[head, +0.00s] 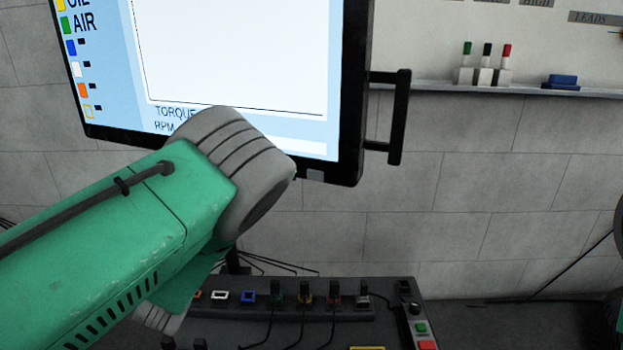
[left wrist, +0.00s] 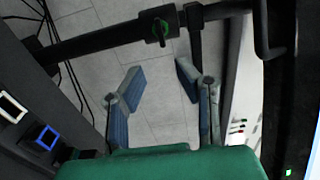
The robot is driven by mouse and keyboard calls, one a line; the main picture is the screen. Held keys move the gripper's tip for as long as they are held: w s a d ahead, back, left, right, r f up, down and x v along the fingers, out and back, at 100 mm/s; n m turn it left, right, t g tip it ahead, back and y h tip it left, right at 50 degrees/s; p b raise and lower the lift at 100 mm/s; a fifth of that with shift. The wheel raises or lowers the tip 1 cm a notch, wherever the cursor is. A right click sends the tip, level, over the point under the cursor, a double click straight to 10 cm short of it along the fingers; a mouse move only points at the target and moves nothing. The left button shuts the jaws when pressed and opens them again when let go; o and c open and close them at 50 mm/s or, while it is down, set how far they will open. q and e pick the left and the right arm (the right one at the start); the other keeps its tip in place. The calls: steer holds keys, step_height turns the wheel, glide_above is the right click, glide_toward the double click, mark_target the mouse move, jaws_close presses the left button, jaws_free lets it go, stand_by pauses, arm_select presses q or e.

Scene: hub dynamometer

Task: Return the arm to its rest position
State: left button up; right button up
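My left arm (head: 120,235), green with a grey ribbed joint, comes in from the left in the head view. It crosses in front of the monitor's lower part, and its gripper is hidden there. In the left wrist view my left gripper (left wrist: 158,82) shows two blue-grey fingers set wide apart with nothing between them. My right gripper is not in view.
The monitor (head: 352,110) has a side handle (head: 400,118). Below is a dark console (head: 270,335) with coloured sockets, several cabled plugs and green and red buttons. A wall ledge (head: 430,87) holds markers and a blue eraser (head: 562,81). A dark, partly green object is cut off at right.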

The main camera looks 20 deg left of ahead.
arm_select(q)
steer(key=s+f+n+g+p, duration=0.3)
steer(key=s+f+n+g, duration=0.5)
steer(key=s+f, duration=0.65)
arm_select(e)
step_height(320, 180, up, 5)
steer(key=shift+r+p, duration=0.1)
steer(key=shift+p, duration=0.95)
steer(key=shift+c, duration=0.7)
arm_select(q)
steer(key=s+d+f+n+g+h, duration=0.1)
steer(key=s+d+n+g+h, duration=0.1)
steer(key=s, duration=0.9)
steer(key=s+d+f+n+g+h, duration=0.2)
steer(key=s+d+n+g, duration=0.3)
steer(key=s, duration=0.7)
steer(key=d+g, duration=0.2)
steer(key=d, duration=0.2)
steer(key=shift+d, duration=0.15)
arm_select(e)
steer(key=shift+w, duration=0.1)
